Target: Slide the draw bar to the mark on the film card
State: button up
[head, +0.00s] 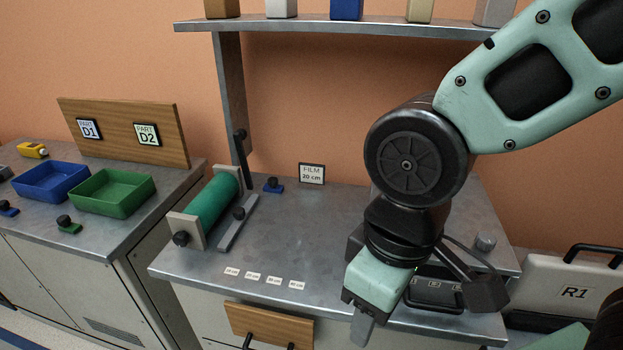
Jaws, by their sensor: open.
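The draw bar (236,224) is a grey strip with a black knob. It lies along the right side of a green film roll (212,207), close beside it on the grey worktop. The film card (312,173) stands at the back of the worktop and reads "FILM 20 cm". A row of small white mark labels runs along the front edge, starting near the bar; one of them (252,276) seems to read 20 cm, but the print is tiny. My gripper (362,328) is open over the front of the worktop, right of the labels and well apart from the bar. Its fingertips are partly hidden.
A blue tray (50,202) and a green tray (112,213) stand on the left counter. A small blue piece with a black knob (273,186) sits behind the bar. A shelf post (231,100) rises behind the roll. The worktop's middle is clear.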

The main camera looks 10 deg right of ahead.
aim_at(240, 214)
jog(key=i+j, duration=0.15)
jog(key=j, duration=0.25)
jog(key=i+j+u, duration=0.1)
jog(key=j, duration=0.3)
jog(key=i+j, duration=0.25)
jog(key=j, duration=0.15)
jog(key=i+j+u, duration=0.1)
jog(key=j, duration=0.3)
